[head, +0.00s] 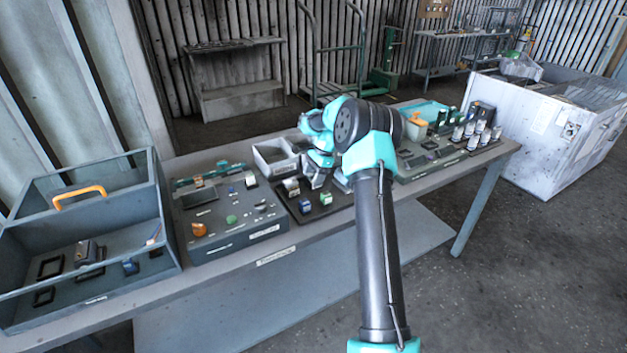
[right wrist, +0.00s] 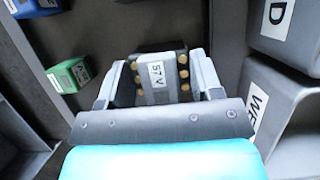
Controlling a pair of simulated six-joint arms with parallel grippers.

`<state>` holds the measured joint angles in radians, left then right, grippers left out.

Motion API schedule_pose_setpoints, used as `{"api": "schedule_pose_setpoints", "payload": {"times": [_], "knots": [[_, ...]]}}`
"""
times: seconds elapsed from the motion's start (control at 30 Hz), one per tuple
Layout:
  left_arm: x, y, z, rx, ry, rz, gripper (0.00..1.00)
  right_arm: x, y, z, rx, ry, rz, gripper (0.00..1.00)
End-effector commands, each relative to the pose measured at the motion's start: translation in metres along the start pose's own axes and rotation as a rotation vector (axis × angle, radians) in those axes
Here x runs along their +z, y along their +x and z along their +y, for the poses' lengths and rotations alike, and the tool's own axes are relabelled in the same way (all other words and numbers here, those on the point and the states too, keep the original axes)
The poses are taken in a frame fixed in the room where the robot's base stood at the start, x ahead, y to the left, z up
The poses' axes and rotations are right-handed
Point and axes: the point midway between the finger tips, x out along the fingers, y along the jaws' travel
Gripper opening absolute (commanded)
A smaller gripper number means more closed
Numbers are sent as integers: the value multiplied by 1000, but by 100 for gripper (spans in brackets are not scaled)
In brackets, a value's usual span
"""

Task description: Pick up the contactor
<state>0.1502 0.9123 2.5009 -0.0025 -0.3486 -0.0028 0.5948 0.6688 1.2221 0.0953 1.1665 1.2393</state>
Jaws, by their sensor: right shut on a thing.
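The contactor (right wrist: 162,88) is a dark block with a light grey middle, a "57 V" label and rows of brass terminals on both sides. In the right wrist view it sits between the two pale fingers of my right gripper (right wrist: 159,68), which is shut on it. In the head view my right gripper (head: 318,172) is low over the middle of the table, and my own arm hides most of the contactor there. I cannot tell whether the contactor still touches the surface below. My left gripper is not in view.
A green block (right wrist: 70,75) and a blue block (right wrist: 38,6) lie left of the gripper in the wrist view. Labelled grey boxes (right wrist: 287,30) stand close on its right. An open grey case (head: 160,215) and a parts panel (head: 235,240) are further left along the table.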

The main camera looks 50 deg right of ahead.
Motion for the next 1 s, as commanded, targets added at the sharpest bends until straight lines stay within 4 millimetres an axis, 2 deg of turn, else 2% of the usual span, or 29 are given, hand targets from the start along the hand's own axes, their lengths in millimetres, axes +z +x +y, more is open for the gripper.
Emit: {"api": "schedule_pose_setpoints", "payload": {"times": [0.27,0.7,0.83,1.0], "knots": [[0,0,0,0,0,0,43,6,-16,-1,-3,-2,1,39],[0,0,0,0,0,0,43,34,-82,-1,-3,-1,0,39],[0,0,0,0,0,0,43,38,-92,0,-2,-1,0,39],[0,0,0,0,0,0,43,39,-93,0,-1,0,0,39]]}}
